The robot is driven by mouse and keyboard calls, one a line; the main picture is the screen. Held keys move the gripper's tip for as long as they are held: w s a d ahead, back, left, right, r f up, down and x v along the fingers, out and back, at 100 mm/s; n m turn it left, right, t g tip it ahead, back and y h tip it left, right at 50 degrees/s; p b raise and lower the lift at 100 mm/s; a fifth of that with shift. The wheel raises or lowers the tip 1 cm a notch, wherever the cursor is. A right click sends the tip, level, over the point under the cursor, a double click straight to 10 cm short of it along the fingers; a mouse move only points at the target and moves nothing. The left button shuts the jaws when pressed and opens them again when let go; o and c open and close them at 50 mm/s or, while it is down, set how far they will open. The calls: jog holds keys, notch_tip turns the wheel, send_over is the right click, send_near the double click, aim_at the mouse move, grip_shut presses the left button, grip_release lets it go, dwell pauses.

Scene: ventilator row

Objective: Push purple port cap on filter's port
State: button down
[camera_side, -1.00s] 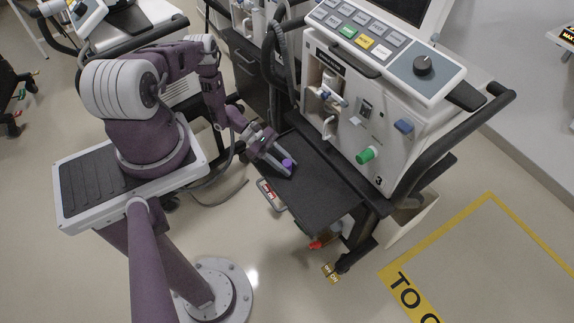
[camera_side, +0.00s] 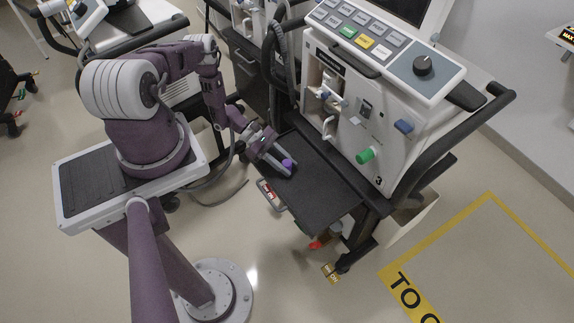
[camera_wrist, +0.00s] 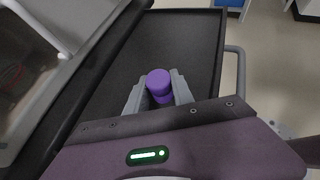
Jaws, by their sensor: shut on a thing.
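The purple port cap (camera_side: 287,163) is between the fingertips of my gripper (camera_side: 283,168), low over the dark shelf at the ventilator's front. In the wrist view my gripper (camera_wrist: 159,92) is shut on the purple cap (camera_wrist: 158,80), with one grey finger on each side. The cap's round top faces the wrist camera. I cannot tell whether the cap touches the shelf. A small pale and blue fitting (camera_side: 326,94) in the ventilator's front recess may be the filter, up and right of my gripper. Its port is too small to make out.
The dark shelf (camera_side: 322,197) is otherwise bare and also fills much of the wrist view (camera_wrist: 195,45). The ventilator (camera_side: 370,125) rises behind it, with a green knob (camera_side: 366,155) and a blue knob (camera_side: 403,126) sticking out. A dark corrugated hose (camera_side: 283,65) hangs at its left.

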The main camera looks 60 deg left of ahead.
aim_at(286, 161)
jog(key=shift+r, duration=0.1)
jog(key=shift+r, duration=1.45)
jog(key=shift+w+a+r, duration=0.1)
jog(key=shift+r, duration=0.05)
jog(key=w+a+r+m+t, duration=0.1)
jog(key=w+a+r+m, duration=0.2)
jog(key=r+m, duration=0.55)
jog(key=w+a+r+m+t, duration=0.15)
jog(key=a+r+m, duration=0.3)
jog(key=m, duration=0.65)
jog(key=w, duration=0.6)
jog(key=shift+w+d+r, duration=0.2)
jog(key=shift+d+r, duration=0.1)
jog(key=shift+r, duration=0.1)
jog(key=shift+w+a, duration=0.1)
jog(key=shift+w, duration=1.45)
